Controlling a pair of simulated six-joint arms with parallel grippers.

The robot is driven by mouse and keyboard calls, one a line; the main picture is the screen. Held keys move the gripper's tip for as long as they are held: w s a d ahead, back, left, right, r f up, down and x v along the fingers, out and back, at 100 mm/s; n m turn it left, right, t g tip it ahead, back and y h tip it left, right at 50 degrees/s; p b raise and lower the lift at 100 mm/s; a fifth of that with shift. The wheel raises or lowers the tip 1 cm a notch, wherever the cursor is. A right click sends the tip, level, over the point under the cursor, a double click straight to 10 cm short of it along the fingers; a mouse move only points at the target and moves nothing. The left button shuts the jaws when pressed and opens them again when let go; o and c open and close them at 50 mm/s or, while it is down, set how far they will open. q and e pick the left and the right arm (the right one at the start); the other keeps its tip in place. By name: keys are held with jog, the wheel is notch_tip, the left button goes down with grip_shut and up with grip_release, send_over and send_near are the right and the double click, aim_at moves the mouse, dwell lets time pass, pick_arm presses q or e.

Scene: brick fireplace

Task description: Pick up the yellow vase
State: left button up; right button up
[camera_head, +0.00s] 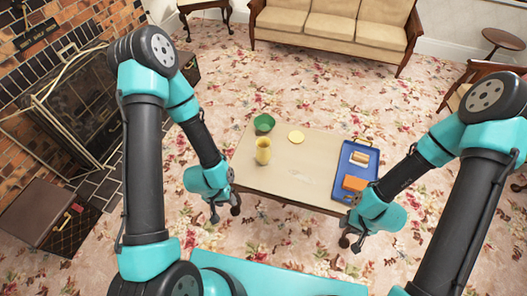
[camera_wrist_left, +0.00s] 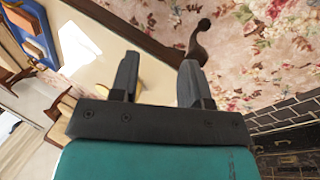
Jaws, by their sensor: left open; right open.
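The yellow vase (camera_head: 263,151) stands upright on the low table (camera_head: 300,180), on its left part, in the head view. My left gripper (camera_head: 225,212) is open and empty, off the table's near left corner, to the left of and nearer than the vase. In the left wrist view its two dark fingers (camera_wrist_left: 155,75) are apart with nothing between them. A small yellowish patch beside the left finger may be the vase, mostly hidden. My right gripper (camera_head: 350,242) is open, in front of the table's near right edge.
A blue tray (camera_head: 345,170) holds an orange block (camera_head: 354,183) and a tan item (camera_head: 361,157). A sofa (camera_head: 335,25) stands behind.

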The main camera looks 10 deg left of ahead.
pick_arm(q)
jog(key=o, duration=1.1)
notch_tip(320, 180, up, 10)
jog(key=n+y, duration=0.3)
jog(key=n, duration=0.5)
send_over(263, 143)
jog(key=shift+s+a, duration=0.15)
jog(key=shift+s, duration=0.1)
jog(key=f, duration=1.2)
jog(key=shift+w+f, duration=0.15)
jog(key=shift+w, duration=0.05)
